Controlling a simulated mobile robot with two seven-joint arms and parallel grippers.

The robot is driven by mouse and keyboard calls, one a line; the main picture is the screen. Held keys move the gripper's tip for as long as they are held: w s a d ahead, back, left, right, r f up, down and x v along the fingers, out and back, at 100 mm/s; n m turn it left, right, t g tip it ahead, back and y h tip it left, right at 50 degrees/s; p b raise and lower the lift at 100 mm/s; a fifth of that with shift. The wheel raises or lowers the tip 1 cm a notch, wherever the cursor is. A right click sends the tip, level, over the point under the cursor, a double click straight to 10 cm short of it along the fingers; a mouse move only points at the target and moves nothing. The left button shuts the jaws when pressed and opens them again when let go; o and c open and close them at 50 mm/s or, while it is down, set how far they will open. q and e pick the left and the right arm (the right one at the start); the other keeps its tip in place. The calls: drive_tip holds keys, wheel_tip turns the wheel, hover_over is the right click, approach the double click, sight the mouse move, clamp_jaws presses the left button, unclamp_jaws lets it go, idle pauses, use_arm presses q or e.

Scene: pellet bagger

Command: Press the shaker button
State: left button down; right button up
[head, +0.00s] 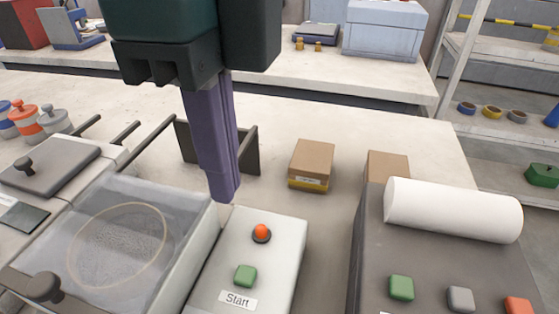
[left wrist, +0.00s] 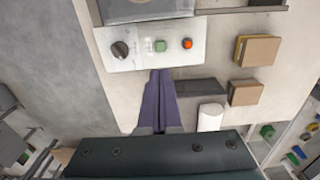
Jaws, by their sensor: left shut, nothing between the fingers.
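The pale control panel (head: 272,268) of the shaker stands beside the clear-lidded shaker box (head: 202,232). It carries a green button (head: 245,275) above a "Start" label and a round red button (head: 261,232). In the left wrist view the green button (left wrist: 160,45) and the red button (left wrist: 187,43) sit in a row with a dark knob (left wrist: 120,50). My left gripper (head: 225,197) has purple fingers shut together, empty, pointing down. In the head view its tips show just beyond the panel's far edge, apart from both buttons. In the left wrist view the tips (left wrist: 161,73) overlap the panel's edge near the green button.
A grey machine (head: 365,245) with a white roll (head: 453,209) and several buttons stands at right. Small cardboard boxes (head: 312,160) lie behind. A dark bracket (head: 250,152) is close behind my left fingers. Clear table lies between panel and boxes.

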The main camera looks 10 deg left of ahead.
sight(244, 275)
use_arm(q)
drive_tip(key=shift+f, duration=0.1)
wheel_tip(244, 275, down, 14)
drive_tip(key=shift+r+b, duration=0.1)
drive_tip(key=shift+b, duration=0.75)
